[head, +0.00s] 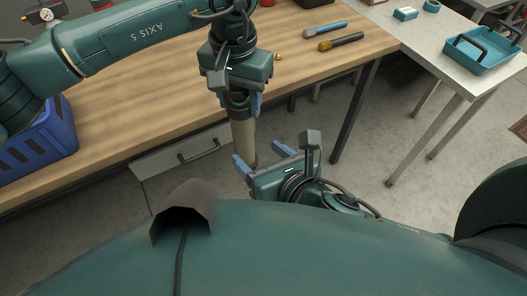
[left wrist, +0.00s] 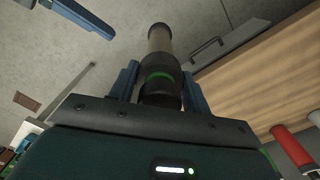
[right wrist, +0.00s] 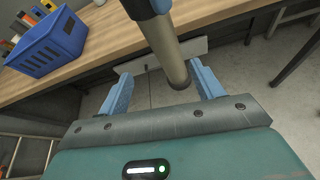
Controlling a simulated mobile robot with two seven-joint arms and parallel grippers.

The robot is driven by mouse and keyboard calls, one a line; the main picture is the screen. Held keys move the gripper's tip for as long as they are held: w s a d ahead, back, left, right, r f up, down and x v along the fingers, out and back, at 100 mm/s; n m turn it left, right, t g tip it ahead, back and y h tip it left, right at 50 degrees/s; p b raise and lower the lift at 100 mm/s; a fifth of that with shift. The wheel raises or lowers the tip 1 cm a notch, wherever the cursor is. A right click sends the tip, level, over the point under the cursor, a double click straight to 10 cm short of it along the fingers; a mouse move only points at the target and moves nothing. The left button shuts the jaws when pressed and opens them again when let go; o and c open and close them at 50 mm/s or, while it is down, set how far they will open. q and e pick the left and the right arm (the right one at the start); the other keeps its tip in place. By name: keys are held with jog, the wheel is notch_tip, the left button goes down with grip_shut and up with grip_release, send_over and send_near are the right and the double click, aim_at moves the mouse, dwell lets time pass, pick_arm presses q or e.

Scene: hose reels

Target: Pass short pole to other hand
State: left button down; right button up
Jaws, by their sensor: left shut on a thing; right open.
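The short pole (head: 243,135) is a grey-beige tube with a dark upper part and a green band. It hangs roughly upright, in front of the workbench edge. My left gripper (head: 239,101) is shut on its dark upper part; the left wrist view shows blue fingers on both sides of the pole (left wrist: 160,42). My right gripper (head: 262,160) is open at the pole's lower end. In the right wrist view, the pole (right wrist: 168,48) comes down between the two blue fingers, closer to the right one, with gaps on both sides. Contact with either finger is not visible.
The wooden workbench (head: 130,110) with a drawer (head: 185,152) lies behind the pole. A blue crate (head: 45,140) stands on its left, and two brush-like tools (head: 330,35) lie at the back. A light side table (head: 440,45) holds a teal tray (head: 480,58). Floor shows between them.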

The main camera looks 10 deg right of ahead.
aim_at(237, 130)
jog(key=shift+n, duration=0.8)
jog(key=x, duration=1.1)
jog(key=shift+w+d+r, duration=0.1)
jog(key=shift+w+r, duration=0.15)
jog(key=shift+w, duration=0.2)
pick_arm(q)
jog(key=shift+d+r, duration=0.1)
pick_arm(e)
jog(key=shift+s, duration=0.1)
jog(key=c, duration=1.2)
pick_arm(q)
jog(key=c, duration=1.1)
grip_release()
pick_arm(e)
jog(key=shift+a+r, duration=0.1)
jog(key=shift+a, duration=0.15)
jog(key=shift+c, duration=0.5)
pick_arm(q)
jog(key=o, duration=0.5)
pick_arm(e)
jog(key=shift+d, duration=0.2)
pick_arm(q)
jog(key=shift+s, duration=0.1)
